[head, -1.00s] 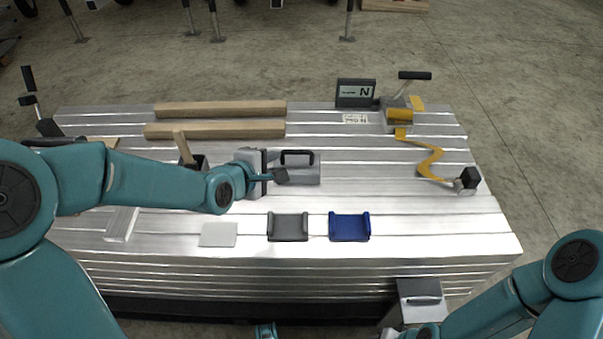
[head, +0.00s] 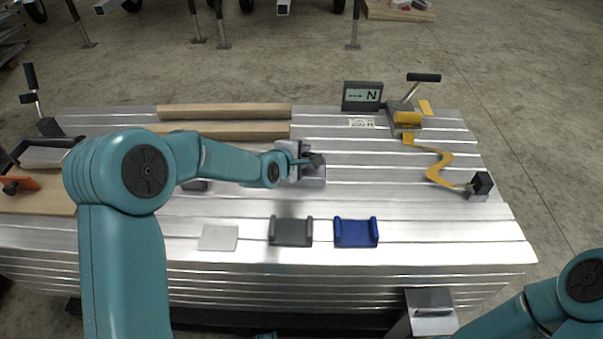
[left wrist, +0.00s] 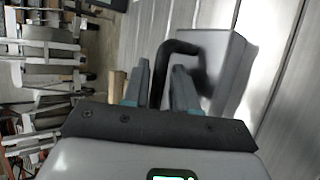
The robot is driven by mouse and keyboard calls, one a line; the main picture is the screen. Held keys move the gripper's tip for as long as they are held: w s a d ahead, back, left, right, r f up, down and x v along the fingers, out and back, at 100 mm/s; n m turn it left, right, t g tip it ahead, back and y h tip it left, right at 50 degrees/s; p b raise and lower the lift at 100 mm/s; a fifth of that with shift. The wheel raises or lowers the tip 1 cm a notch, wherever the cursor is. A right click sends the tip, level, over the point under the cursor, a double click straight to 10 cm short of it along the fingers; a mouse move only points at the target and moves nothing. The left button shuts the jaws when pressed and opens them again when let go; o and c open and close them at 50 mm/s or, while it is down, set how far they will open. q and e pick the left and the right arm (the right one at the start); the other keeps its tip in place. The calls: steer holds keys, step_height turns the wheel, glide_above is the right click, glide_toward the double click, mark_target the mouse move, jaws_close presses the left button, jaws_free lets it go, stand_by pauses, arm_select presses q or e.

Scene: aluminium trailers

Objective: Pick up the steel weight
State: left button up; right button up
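The steel weight (head: 314,180) is a grey block with a black handle, standing on the ribbed aluminium trailer top (head: 400,215). It also shows in the left wrist view (left wrist: 232,75), with its black handle (left wrist: 172,50) reaching toward the gripper. My left gripper (head: 314,161) is at the weight and covers much of its upper part in the head view. In the left wrist view its two fingers (left wrist: 163,80) stand apart on either side of the handle, with gaps showing. My right arm shows at the lower right, but its gripper is out of frame.
A grey cradle (head: 291,232), a blue cradle (head: 356,233) and a pale plate (head: 218,238) lie near the front edge. Two wooden beams (head: 225,111) lie behind my left arm. A display (head: 362,96), a lever device (head: 406,117) and a yellow curved piece (head: 437,170) stand right.

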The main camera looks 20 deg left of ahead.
arm_select(q)
steer(key=shift+w, duration=0.2)
steer(key=shift+d, duration=0.1)
jaws_close()
stand_by(1.1)
steer(key=shift+w+r, duration=0.1)
steer(key=shift+r, duration=0.1)
